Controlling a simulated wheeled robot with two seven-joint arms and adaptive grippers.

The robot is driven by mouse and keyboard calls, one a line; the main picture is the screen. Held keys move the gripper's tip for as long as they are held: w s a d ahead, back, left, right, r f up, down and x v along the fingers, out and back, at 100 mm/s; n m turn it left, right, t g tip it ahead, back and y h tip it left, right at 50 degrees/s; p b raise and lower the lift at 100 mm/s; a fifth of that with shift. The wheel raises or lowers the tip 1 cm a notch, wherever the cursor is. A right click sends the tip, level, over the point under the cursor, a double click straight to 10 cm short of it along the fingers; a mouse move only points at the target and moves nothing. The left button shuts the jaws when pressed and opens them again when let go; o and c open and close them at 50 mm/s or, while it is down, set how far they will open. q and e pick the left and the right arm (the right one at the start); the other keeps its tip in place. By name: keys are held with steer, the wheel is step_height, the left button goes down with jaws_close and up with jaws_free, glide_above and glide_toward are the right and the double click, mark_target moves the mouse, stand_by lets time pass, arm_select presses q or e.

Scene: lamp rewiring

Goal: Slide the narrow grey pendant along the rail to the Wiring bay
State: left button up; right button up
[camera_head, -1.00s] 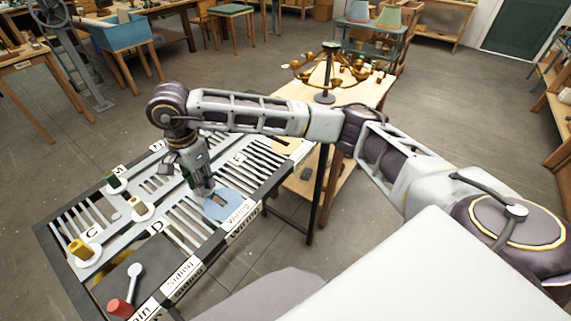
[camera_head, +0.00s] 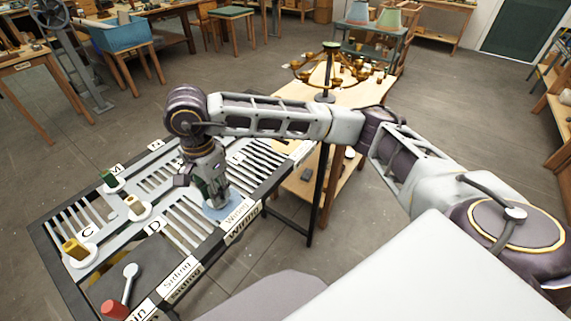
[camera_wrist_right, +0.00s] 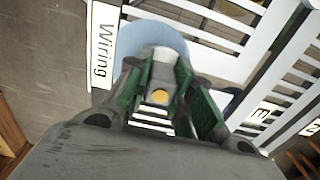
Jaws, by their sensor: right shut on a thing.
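My right gripper (camera_head: 216,205) points down at the slotted rail board (camera_head: 183,207), beside the Wiring label (camera_head: 236,215). In the right wrist view its green-padded fingers (camera_wrist_right: 160,100) are shut on a pale grey piece (camera_wrist_right: 161,64), which I take to be the narrow grey pendant. The fingers hide most of it. A blue disc (camera_wrist_right: 205,52) lies beneath and around the fingertips, and it shows in the head view (camera_head: 227,210) right next to the Wiring label. I cannot tell whether the disc belongs to the pendant or the board. My left gripper is not in view.
A green piece (camera_head: 110,180), a small cream-topped piece (camera_head: 133,203) and a yellow piece (camera_head: 75,249) stand on the board to the left. A red knob (camera_head: 115,308) and a grey lever (camera_head: 129,283) are at the front. A wooden table with a brass chandelier (camera_head: 330,70) stands behind.

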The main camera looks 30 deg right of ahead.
steer(key=shift+s+d, duration=0.3)
steer(key=shift+s, duration=0.35)
steer(key=o, duration=1)
steer(key=shift+o, duration=0.2)
steer(key=shift+r, duration=0.1)
step_height(320, 180, up, 12)
